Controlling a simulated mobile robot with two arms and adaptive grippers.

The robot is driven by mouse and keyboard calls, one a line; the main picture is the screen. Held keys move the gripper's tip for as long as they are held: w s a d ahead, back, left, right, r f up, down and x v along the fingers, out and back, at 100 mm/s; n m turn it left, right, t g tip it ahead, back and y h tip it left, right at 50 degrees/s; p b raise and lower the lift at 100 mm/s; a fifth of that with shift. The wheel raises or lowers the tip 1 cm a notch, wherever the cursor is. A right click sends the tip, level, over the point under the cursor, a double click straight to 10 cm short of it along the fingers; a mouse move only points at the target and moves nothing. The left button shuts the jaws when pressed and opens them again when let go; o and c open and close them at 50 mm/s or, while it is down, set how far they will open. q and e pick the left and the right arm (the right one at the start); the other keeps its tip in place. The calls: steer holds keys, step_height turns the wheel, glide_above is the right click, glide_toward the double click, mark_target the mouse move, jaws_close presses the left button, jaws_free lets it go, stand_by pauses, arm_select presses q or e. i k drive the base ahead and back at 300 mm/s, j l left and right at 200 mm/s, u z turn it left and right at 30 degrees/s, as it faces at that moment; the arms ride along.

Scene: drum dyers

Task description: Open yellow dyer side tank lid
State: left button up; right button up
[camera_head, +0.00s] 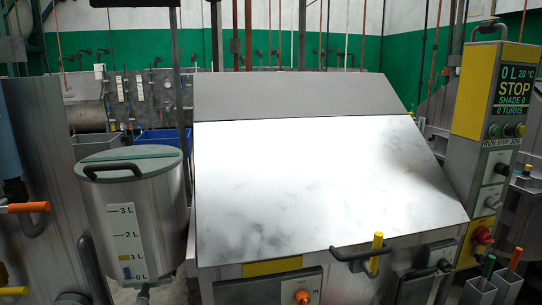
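The yellow dyer is a large steel machine with a sloped bright metal front (310,185) and a control column with a yellow panel (474,90) on the right. Its side tank (165,220) is an upright steel cylinder at the left, with a white scale marked 0 L to 3 L. The side tank lid (150,157) lies flat on the tank top and looks closed. A black bar handle (112,168) is on the lid's front side. Neither of my grippers is in view.
A steel machine with an orange-tipped handle (25,208) stands at the left edge, close to the tank. A black handle with a yellow grip (376,254) sticks out from the dyer's front.

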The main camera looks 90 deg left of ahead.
mark_target(128, 155)
steer(key=u, duration=3.7)
